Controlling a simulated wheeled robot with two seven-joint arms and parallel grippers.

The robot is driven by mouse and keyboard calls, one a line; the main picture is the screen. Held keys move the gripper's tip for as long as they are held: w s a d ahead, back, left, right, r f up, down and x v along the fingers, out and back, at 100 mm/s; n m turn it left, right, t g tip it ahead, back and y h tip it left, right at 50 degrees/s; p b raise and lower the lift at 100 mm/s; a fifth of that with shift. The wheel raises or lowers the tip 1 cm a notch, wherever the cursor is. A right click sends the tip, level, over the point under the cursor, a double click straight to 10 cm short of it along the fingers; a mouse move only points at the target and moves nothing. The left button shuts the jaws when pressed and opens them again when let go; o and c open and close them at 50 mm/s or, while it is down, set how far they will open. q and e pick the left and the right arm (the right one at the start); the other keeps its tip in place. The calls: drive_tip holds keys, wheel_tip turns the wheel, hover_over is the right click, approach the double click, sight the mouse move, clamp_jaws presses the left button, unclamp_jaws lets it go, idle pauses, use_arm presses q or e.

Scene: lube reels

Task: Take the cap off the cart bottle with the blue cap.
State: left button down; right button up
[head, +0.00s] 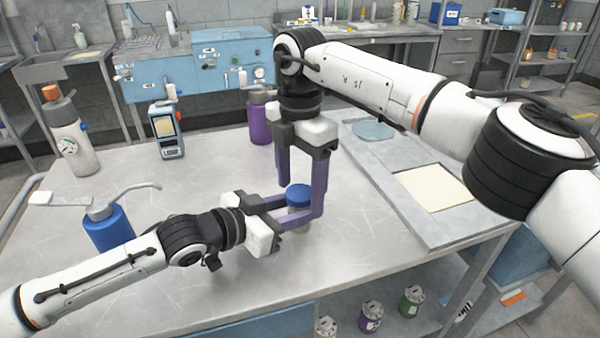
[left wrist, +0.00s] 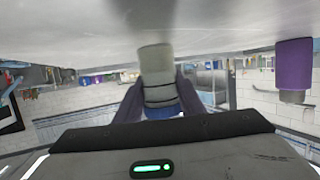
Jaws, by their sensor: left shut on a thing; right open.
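The bottle with the blue cap (head: 298,193) stands upright at the middle of the table, its grey body (head: 296,216) partly hidden by purple fingers. My left gripper (head: 297,209) comes in low from the left and is shut on the bottle's body. In the left wrist view, which is upside down, the grey bottle (left wrist: 157,65) stands between the fingers with its blue cap low in the picture. My right gripper (head: 301,187) points down from above, open, one finger on each side of the cap. The cap is on the bottle; I cannot tell whether the fingers touch it.
A blue spouted bottle (head: 108,229) stands at left near my left arm. A white bottle with an orange cap (head: 72,135), a small blue device (head: 166,134) and a purple bottle (head: 259,118) stand farther back. A grey tray (head: 405,219) lies at right. The front table is clear.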

drive_tip(key=c, duration=1.1)
drive_tip(key=shift+n, duration=1.7)
drive_tip(key=o, duration=1.2)
